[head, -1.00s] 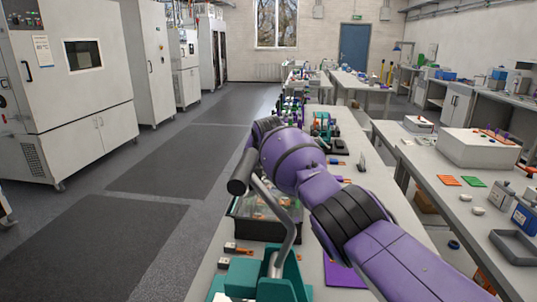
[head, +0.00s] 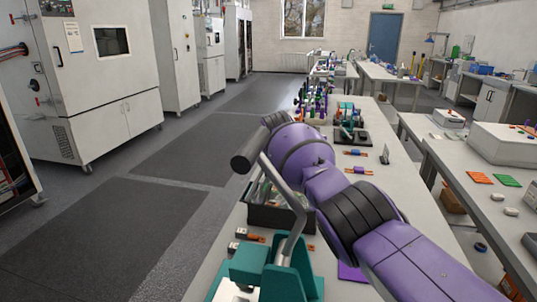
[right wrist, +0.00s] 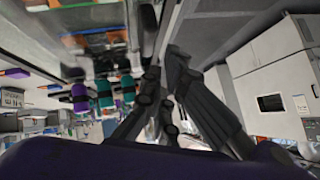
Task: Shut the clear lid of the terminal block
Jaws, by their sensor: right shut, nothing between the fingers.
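A dark open-looking box (head: 270,218) sits on the bench behind a teal fixture; my right arm and a grey lever partly cover it. In the right wrist view, a see-through panel (right wrist: 95,42) with orange and green shapes shows at the upper left. I cannot tell whether either one is the terminal block or its clear lid. My right arm, purple, reaches over the bench in the head view and hides its own gripper there. In the right wrist view my right gripper (right wrist: 165,72) is shut and empty, beside the panel. My left gripper is out of view.
The teal fixture (head: 265,272) with its raised grey lever (head: 292,205) stands at the near end of the bench. Several coloured parts (head: 315,95) stand farther back. A side bench (head: 490,185) runs along the right. Open floor (head: 130,230) lies left.

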